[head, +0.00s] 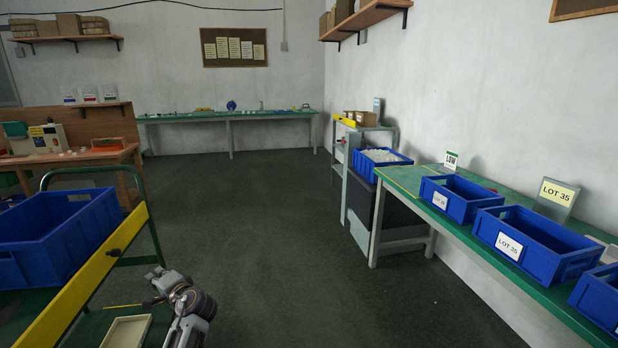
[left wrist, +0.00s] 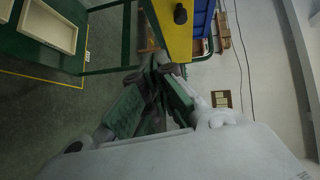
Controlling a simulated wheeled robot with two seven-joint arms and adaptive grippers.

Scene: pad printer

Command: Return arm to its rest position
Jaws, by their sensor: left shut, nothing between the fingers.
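My left arm comes up from the bottom edge of the head view, beside the green cart. My left gripper (head: 157,284) is at its upper end, just right of the cart's yellow rail (head: 88,285). In the left wrist view my left gripper (left wrist: 162,72) has its fingers together with nothing between them. The yellow rail (left wrist: 168,25) with its black knob shows just beyond the fingertips in that view. My right gripper is in neither view.
A blue bin (head: 60,245) sits on the cart, with a shallow cream tray (head: 126,332) lower down. A green table (head: 405,180) with blue LOT 35 bins (head: 530,250) runs along the right wall. The dark floor between is clear.

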